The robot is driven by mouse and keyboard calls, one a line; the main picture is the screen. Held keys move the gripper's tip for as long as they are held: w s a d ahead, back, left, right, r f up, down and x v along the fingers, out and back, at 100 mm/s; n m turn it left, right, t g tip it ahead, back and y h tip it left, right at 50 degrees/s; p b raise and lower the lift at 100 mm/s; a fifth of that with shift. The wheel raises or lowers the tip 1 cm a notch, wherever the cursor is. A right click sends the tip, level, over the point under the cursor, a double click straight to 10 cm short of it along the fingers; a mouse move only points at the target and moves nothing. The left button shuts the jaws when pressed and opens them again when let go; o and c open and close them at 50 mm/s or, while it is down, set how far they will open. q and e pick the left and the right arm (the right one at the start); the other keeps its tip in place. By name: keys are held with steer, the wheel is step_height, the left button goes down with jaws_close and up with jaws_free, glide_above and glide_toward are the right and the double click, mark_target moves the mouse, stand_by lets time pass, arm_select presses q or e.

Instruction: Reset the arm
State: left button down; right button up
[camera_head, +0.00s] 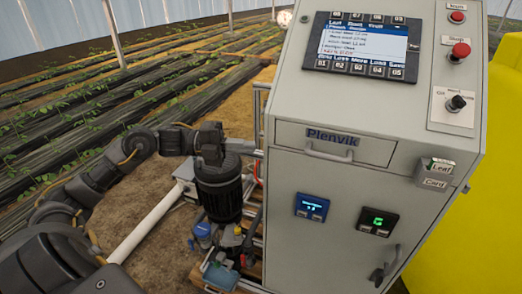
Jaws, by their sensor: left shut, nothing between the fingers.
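My left arm reaches in from the left. Its gripper (256,152) is shut and empty, at the left edge of the grey control cabinet (290,180). It is above and beside a black ribbed motor (219,192); I cannot tell whether it touches the cabinet frame. My right gripper is not in view.
The cabinet carries a screen (362,46), a red button (459,51), a black selector knob (456,103), a drawer handle (330,154) and a door handle (384,275). A yellow tank (490,210) stands right. Pipework and a white pipe (150,225) lie low left. Crop rows extend behind.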

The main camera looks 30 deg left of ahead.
arm_select(q)
step_height(320, 180, down, 23)
steer(key=s+d+n+t+y+b, duration=0.15)
steer(key=n+t+y, duration=0.45)
steer(key=n+y, duration=0.85)
steer(key=s+d+f+n+g, duration=0.3)
steer(key=s+f+n+g, duration=0.15)
steer(key=s, duration=0.35)
steer(key=s+d+f+n+g+y, duration=0.1)
steer(key=s+d+f+n+g, duration=0.3)
steer(key=s, duration=0.3)
steer(key=s+d+f+n+g, duration=0.2)
steer(key=s+f+n, duration=0.35)
steer(key=s, duration=0.25)
step_height(320, 180, down, 24)
steer(key=g, duration=0.2)
steer(key=s+a+f, duration=0.2)
steer(key=s+f, duration=0.6)
steer(key=s+a+f, duration=0.2)
steer(key=s+f, duration=0.7)
steer(key=shift+a+y, duration=0.35)
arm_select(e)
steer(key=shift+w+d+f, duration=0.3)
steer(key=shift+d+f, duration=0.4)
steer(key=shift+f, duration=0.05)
